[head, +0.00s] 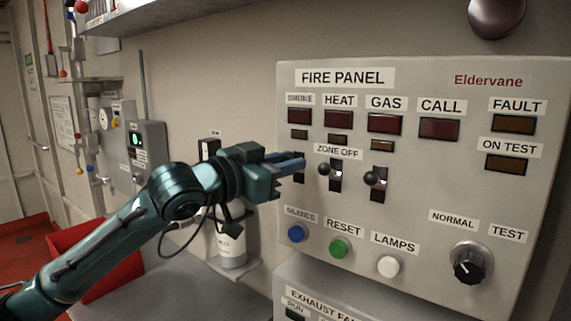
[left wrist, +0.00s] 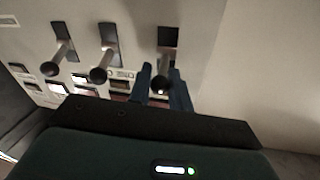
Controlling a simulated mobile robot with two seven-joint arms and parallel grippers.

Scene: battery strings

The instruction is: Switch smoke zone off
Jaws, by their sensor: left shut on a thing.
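The grey fire panel (head: 420,215) fills the right of the head view. Its smoke label (head: 299,99) heads the leftmost column, with a dark slot under it for the smoke zone switch. My left gripper (head: 299,165) reaches in from the left and covers most of that switch. In the left wrist view the smoke lever's dark knob (left wrist: 163,84) sits between the two fingers of the left gripper, which are shut on it. The heat lever (head: 324,168) and gas lever (head: 371,178) stand free beside it. My right gripper is not in view.
Below the levers are a blue silence button (head: 297,233), a green reset button (head: 339,247), a white lamps button (head: 388,266) and a black rotary knob (head: 469,266). A shelf (head: 160,15) hangs above. A white canister (head: 232,248) stands behind my arm.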

